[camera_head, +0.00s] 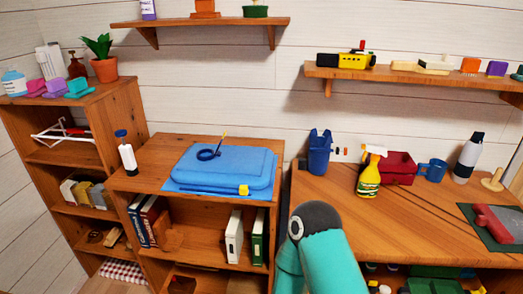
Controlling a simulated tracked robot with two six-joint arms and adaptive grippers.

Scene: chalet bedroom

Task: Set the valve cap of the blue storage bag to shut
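The blue storage bag (249,164) lies flat and puffed up on top of the middle wooden shelf unit. On its upper face, left of centre, is a dark blue ring (208,155), apparently the valve. A thin piece with a yellow tip (224,136), which looks like the valve cap, stands up at the ring's right side, tilted and not lying over the ring. A small yellow piece (243,190) sits at the bag's front right edge. Neither gripper shows; only a teal arm link of mine rises at the bottom, right of the bag.
A white bottle with a blue top (127,156) stands left of the bag. On the right-hand desk (330,198) are a blue bin (319,152), a yellow spray bottle (369,174) and a red box (398,169). A wall shelf (200,22) hangs above; the space over the bag is free.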

